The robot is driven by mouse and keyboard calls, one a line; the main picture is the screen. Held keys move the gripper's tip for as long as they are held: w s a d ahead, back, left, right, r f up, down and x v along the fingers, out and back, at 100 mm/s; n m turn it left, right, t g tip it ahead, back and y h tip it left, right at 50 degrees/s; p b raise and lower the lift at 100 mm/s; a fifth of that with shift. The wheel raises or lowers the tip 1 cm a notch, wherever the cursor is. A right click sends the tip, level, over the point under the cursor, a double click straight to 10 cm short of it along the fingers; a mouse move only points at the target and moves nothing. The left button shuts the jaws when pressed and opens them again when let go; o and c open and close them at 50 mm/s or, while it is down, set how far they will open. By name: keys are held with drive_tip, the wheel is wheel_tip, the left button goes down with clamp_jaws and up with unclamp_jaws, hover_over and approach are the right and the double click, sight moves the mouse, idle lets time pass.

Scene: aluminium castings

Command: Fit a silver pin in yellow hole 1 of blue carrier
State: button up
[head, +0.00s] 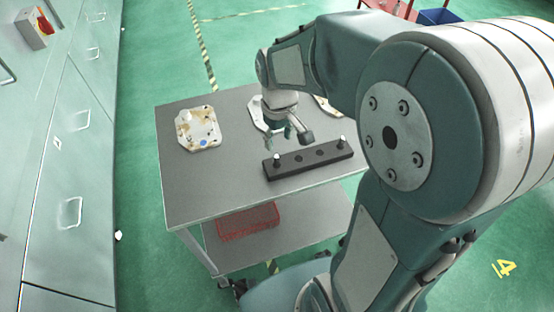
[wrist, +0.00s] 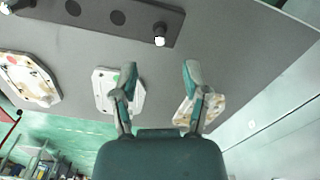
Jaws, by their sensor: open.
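Two silver pins stand upright at the ends of a black block, the left one (head: 276,159) and the right one (head: 341,141); they also show in the wrist view, one near the top middle (wrist: 160,36) and one at the top left corner (wrist: 5,8). A pale casting with yellow-brown patches (head: 198,128) lies at the table's left and seems to bear a small blue mark, so it may be the blue carrier. Its hole numbers are too small to read. My gripper (head: 285,137) is open and empty, above the table just behind the block's left part; its fingers (wrist: 158,72) are apart.
The black block (head: 308,161) has two empty dark holes between the pins. Other castings lie behind my gripper, one (head: 262,116) partly hidden, with a green mark in the wrist view (wrist: 104,88). A red basket (head: 248,222) sits on the lower shelf. Cabinets (head: 75,190) stand left.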

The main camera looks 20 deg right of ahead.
sight(276, 155)
drive_tip(key=f, duration=0.5)
drive_tip(key=w+f, duration=0.1)
drive_tip(key=f, duration=0.2)
drive_tip(key=shift+a+f, duration=0.1)
drive_tip(key=shift+f, duration=0.1)
drive_tip(key=shift+c, duration=0.3)
clamp_jaws()
